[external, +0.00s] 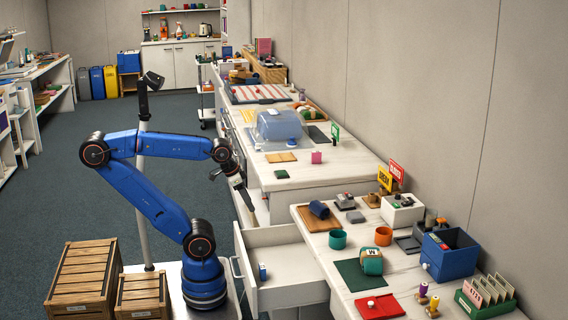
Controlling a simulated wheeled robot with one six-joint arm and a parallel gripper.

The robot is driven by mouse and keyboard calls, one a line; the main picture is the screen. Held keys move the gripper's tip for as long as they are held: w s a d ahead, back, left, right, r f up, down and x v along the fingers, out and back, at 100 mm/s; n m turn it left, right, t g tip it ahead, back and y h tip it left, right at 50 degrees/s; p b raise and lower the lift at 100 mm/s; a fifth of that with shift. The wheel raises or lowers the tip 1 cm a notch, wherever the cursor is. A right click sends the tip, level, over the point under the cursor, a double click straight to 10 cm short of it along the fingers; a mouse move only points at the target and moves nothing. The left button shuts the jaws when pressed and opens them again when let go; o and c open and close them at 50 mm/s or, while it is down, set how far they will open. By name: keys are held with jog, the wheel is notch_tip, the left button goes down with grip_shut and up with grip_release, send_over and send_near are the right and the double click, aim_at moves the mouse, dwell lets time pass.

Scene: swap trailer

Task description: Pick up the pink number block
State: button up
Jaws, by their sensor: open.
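My gripper (251,208) is at the end of my blue arm, pointing down in front of the counter, left of and below the pink block. It is open, apart from the block, and I see nothing in it.
An open drawer (285,291) with a small blue item (262,272) juts out below my gripper. The clear box (278,128), a wooden board (281,157) and a dark green block (281,174) are near the pink block. Signs (397,172) stand farther right.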

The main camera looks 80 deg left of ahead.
jog(key=shift+r, duration=0.1)
notch_tip(320, 180, up, 36)
jog(key=w+a+r+n+g, duration=0.1)
jog(key=w+a+r+n, duration=0.2)
jog(key=w, duration=0.6)
jog(key=w+a+n+g, duration=0.2)
jog(key=w+n, duration=0.4)
jog(key=w, duration=0.3)
jog(key=n+g+h, duration=0.2)
jog(key=n, duration=0.6)
send_over(316, 152)
jog(key=a, duration=0.3)
notch_tip(316, 152, down, 4)
jog(key=f, duration=0.7)
jog(key=d+f, duration=0.1)
jog(key=f, duration=0.6)
jog(key=d+f, duration=0.1)
jog(key=f, duration=0.7)
jog(key=shift+w+d, duration=0.2)
